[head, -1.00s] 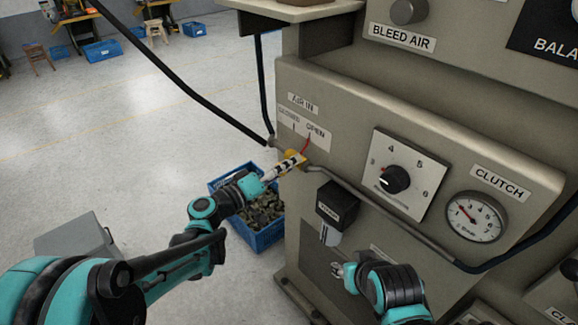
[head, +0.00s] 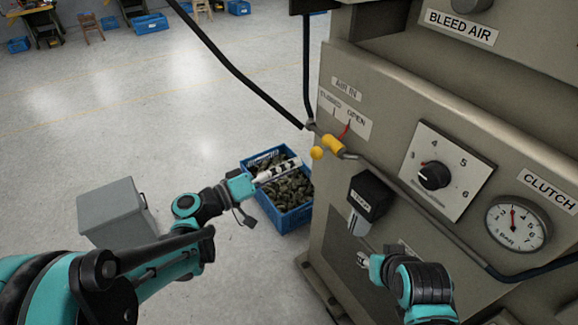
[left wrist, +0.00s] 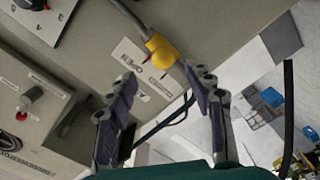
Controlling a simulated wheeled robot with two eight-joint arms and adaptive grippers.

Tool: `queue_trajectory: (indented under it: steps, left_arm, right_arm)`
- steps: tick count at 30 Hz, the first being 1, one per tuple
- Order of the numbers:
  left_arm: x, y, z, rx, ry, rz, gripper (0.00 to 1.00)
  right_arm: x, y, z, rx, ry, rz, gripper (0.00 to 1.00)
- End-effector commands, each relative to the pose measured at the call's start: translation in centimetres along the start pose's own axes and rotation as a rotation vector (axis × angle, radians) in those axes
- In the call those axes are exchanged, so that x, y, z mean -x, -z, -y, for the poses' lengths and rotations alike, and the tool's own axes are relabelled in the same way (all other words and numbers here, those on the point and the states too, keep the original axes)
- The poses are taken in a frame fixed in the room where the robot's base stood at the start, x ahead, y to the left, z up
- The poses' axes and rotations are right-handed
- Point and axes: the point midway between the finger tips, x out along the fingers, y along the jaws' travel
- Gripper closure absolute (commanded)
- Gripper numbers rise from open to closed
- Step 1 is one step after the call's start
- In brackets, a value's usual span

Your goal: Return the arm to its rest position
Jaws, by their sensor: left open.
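My left gripper (head: 280,170) is open and empty in the head view. It hangs in the air left of the machine, in front of the blue crate. The yellow air valve (head: 333,145) with its red lever sits on the pipe below the "OPEN" label, apart from the gripper. In the left wrist view, the open fingers (left wrist: 163,95) have nothing between their tips, and the yellow valve (left wrist: 160,50) lies beyond them. My right gripper (head: 363,259) is low in front of the machine, small and partly hidden by its own wrist.
The machine panel (head: 400,110) with dial and gauge (head: 516,222) fills the right side. The blue crate (head: 283,217) of metal pieces stands beside it. A grey box (head: 115,213) stands on the floor at left. Open floor lies behind.

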Motion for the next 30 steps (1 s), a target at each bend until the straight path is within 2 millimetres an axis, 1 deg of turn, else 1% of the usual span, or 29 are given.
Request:
queue_trajectory:
  steps: [5, 8, 11, 14, 15, 17, 18, 20, 21, 23, 24, 27, 30]
  left_arm:
    - [0.0, 0.0, 0.0, 0.000, 0.000, 0.000, 0.48]
    - [0.0, -0.4, 0.0, -0.002, 0.017, 0.012, 0.48]
    - [0.2, -1.9, 0.4, -0.011, 0.094, 0.061, 0.48]
    - [1.5, -4.8, 1.3, -0.035, 0.244, 0.146, 0.48]
    - [2.3, -6.1, 1.9, -0.050, 0.319, 0.183, 0.48]
    - [4.1, -7.9, 2.8, -0.076, 0.438, 0.234, 0.48]
    - [5.5, -8.9, 3.4, -0.098, 0.518, 0.263, 0.48]
    - [7.8, -10.2, 4.3, -0.135, 0.637, 0.300, 0.48]
    - [9.5, -11.0, 4.9, -0.162, 0.714, 0.319, 0.48]
    - [12.1, -11.7, 5.6, -0.208, 0.824, 0.341, 0.48]
    - [13.8, -12.0, 6.0, -0.238, 0.891, 0.351, 0.48]
    - [17.4, -12.4, 6.7, -0.310, 1.028, 0.362, 0.48]
    - [19.9, -12.3, 7.0, -0.366, 1.119, 0.363, 0.48]
  right_arm:
    - [0.0, 0.0, 0.0, 0.000, 0.000, 0.000, 0.60]
    - [0.0, 0.0, 0.0, 0.000, 0.000, 0.000, 0.60]
    - [-0.2, -0.1, 0.0, 0.000, 0.000, 0.000, 0.60]
    - [-0.4, -0.3, 0.0, 0.000, 0.000, 0.000, 0.60]
    - [-0.5, -0.4, 0.0, 0.000, 0.000, 0.000, 0.60]
    - [-0.7, -0.5, 0.0, 0.000, 0.000, 0.000, 0.60]
    - [-0.8, -0.6, 0.0, 0.000, 0.000, 0.000, 0.60]
    - [-0.9, -0.7, 0.0, 0.000, 0.000, 0.000, 0.60]
    - [-1.0, -0.7, 0.0, 0.000, 0.000, 0.000, 0.60]
    - [-1.1, -0.8, 0.0, 0.000, 0.000, 0.000, 0.60]
    - [-1.2, -0.9, 0.0, 0.000, 0.000, 0.000, 0.60]
    - [-1.4, -1.0, 0.0, 0.000, 0.000, 0.000, 0.60]
    - [-1.5, -1.1, 0.0, 0.000, 0.000, 0.000, 0.60]
